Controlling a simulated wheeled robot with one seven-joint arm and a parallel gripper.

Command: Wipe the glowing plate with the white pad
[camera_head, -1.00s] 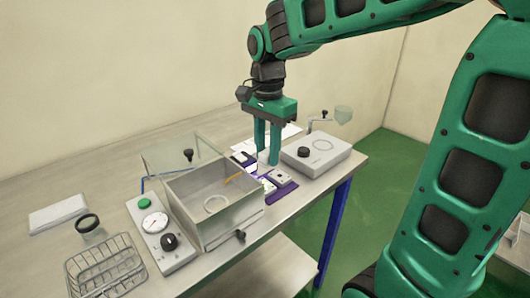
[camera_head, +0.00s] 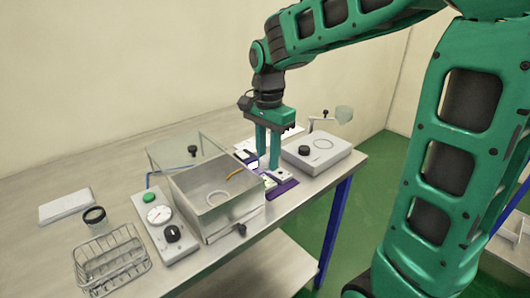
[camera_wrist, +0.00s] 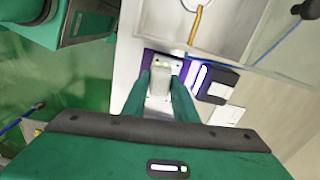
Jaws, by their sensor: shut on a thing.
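My gripper (camera_head: 268,162) points down over the back of the table, between the clear-walled box and the grey-white device. In the wrist view, my gripper (camera_wrist: 163,84) has its two green fingers shut on a small whitish piece, apparently the white pad (camera_wrist: 160,102); the fingers hide much of it. A bright white, violet-edged strip, apparently the glowing plate (camera_wrist: 199,77), lies just right of the fingers, beside a dark block. In the head view its glow (camera_head: 253,165) shows left of the fingers. I cannot tell whether the pad touches anything.
The open clear-walled box (camera_head: 216,193) stands left of my gripper. The grey-white device (camera_head: 317,153) with a black knob stands to the right. A gauge panel (camera_head: 165,228), a wire basket (camera_head: 111,262) and a white slab (camera_head: 66,207) are farther left. The rear left tabletop is clear.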

